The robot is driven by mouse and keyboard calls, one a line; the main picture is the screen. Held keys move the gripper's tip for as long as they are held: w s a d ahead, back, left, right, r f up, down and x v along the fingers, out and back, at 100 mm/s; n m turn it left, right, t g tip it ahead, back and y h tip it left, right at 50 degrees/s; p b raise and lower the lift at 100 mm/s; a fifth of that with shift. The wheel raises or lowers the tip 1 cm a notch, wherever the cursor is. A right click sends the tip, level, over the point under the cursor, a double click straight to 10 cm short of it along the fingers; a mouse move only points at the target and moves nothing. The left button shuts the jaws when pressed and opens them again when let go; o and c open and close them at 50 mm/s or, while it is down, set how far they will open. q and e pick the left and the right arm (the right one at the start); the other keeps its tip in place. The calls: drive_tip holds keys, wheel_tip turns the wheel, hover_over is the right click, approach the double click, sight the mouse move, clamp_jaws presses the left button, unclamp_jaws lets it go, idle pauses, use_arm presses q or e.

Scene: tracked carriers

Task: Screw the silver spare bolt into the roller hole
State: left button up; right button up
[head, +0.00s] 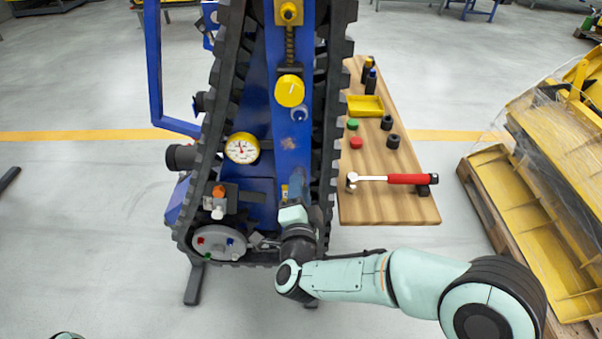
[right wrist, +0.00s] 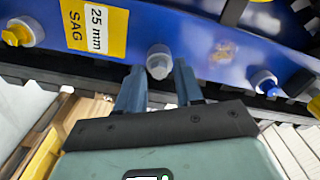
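A silver bolt (right wrist: 159,66) sits in a pale collar on the blue beam (right wrist: 200,35) in the right wrist view. My right gripper (right wrist: 158,70) is open, its two blue fingers on either side of the bolt with a gap visible at each side. In the head view my right gripper (head: 295,188) is at the lower part of the blue beam, and the bolt is hidden there. The grey roller (head: 232,251) is at the track's lower left end. My left gripper is out of view.
A yellow bolt (right wrist: 17,35) and a blue bolt (right wrist: 265,82) flank the silver one on the beam. Black track (head: 330,130) runs along both sides. A gauge (head: 242,148) sits above the roller.

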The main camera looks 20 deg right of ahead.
use_arm(q)
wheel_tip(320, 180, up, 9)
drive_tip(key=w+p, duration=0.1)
drive_tip(key=p, duration=0.6)
use_arm(e)
drive_tip(key=n, duration=1.3)
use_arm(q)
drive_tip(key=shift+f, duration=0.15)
